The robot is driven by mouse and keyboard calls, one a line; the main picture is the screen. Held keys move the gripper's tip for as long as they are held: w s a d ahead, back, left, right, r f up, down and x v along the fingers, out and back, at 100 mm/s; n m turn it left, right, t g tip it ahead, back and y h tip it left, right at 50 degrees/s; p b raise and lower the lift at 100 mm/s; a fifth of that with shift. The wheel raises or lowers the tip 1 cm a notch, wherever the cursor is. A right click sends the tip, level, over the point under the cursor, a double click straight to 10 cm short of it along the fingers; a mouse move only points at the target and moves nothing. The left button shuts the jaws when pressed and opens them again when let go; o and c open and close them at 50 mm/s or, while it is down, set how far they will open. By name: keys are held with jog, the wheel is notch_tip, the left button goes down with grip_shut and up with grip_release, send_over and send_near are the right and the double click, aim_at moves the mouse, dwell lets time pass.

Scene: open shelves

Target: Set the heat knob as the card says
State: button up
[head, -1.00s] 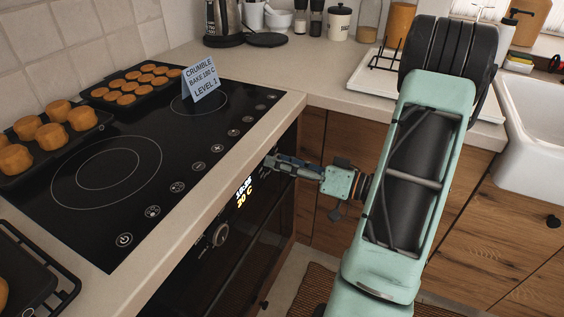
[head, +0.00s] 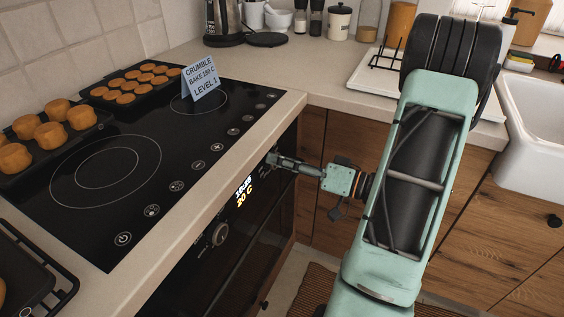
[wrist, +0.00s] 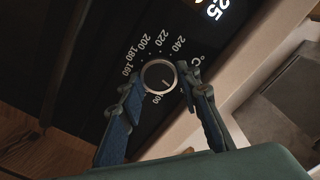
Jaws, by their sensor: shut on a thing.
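The blue card (head: 200,80) stands on the hob's far right and reads "CRUMBLE, BAKE", a temperature that looks like 160 or 180 C, and "LEVEL 1". The heat knob (wrist: 158,76) is a round dial with a silver rim on the black oven panel, ringed by numbers up to 240. A pale mark on its face points down and slightly right in the wrist view. My gripper (wrist: 154,79) has a finger on each side of the knob and is shut on it. In the head view my gripper (head: 273,158) hides the knob.
A lit display (head: 243,193) shows a time and what looks like 20 C. Another knob (head: 220,233) is nearer on the panel. The counter edge overhangs the panel closely. Trays of buns (head: 128,84) stand on the hob.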

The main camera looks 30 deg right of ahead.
jog(key=shift+s+a+f+m+p, duration=0.15)
jog(key=shift+m+p, duration=3.6)
jog(key=shift+m, duration=4.8)
jog(key=shift+w+a+f+m+p, duration=0.1)
jog(key=shift+m+p, duration=3.65)
jog(key=shift+m, duration=4.8)
jog(key=shift+d, duration=0.1)
jog(key=o, duration=1.2)
jog(key=shift+c, duration=0.2)
